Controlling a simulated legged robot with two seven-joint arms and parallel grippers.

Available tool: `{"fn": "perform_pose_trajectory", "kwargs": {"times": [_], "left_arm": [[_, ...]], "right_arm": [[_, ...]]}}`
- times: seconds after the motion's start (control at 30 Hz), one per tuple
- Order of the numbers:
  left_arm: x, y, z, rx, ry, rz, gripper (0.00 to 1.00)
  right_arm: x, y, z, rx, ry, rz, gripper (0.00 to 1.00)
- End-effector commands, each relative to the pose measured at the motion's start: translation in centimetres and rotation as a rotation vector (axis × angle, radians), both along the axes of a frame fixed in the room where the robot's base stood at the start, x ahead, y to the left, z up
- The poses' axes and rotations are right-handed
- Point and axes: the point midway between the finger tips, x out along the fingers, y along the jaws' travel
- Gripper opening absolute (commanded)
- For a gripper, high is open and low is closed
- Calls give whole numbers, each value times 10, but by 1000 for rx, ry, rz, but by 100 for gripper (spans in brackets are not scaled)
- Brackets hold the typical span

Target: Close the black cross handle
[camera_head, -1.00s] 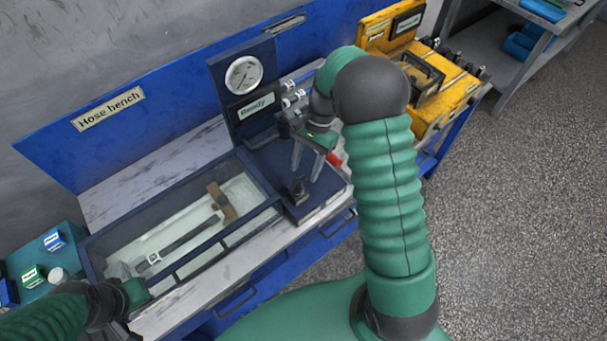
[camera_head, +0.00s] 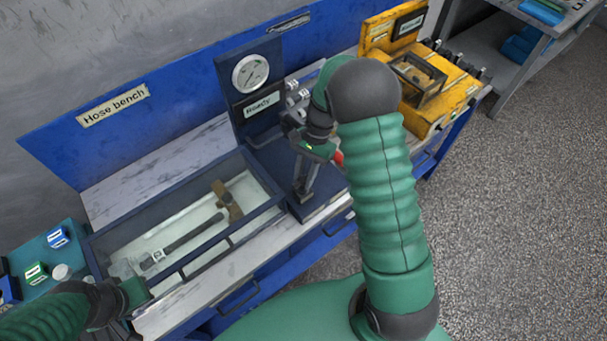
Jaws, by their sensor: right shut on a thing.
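The black cross handle (camera_head: 301,199) is on the blue panel to the right of the glass-sided tank, below the gauge board. It is mostly hidden by my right gripper (camera_head: 303,188), which points down with its fingers closed around it. My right arm comes in from the lower right and bends over the panel. My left gripper (camera_head: 128,300) is at the lower left, by the tank's near left corner; its fingers cannot be made out.
The tank (camera_head: 225,249) holds a dark hose with fittings. A gauge (camera_head: 251,73) and a "Ready" display (camera_head: 260,105) stand behind the handle. A red part (camera_head: 338,158) is beside my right wrist. A yellow unit (camera_head: 462,92) stands at the right.

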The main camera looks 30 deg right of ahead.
Motion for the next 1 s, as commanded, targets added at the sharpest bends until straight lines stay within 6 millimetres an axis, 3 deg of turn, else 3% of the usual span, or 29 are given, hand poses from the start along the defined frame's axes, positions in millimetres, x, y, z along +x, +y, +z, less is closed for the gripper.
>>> {"fn": "perform_pose_trajectory", "kwargs": {"times": [0.6, 0.63, 0.77, 0.8, 1.0], "left_arm": [[0, 0, 8, 0, 0, 0, 0], [0, 0, 8, 0, 0, 0, 0], [0, 0, 8, 0, 0, 0, 0], [0, 0, 8, 0, 0, 0, 0], [0, 0, 8, 0, 0, 0, 0]], "right_arm": [[1, 5, 1, 14, 2, -56, 0], [1, 5, 1, 14, 2, -56, 26], [1, 4, 1, 12, 2, -56, 43], [1, 4, 0, 12, 2, -56, 46], [1, 2, 0, 11, 1, -56, 46]]}}
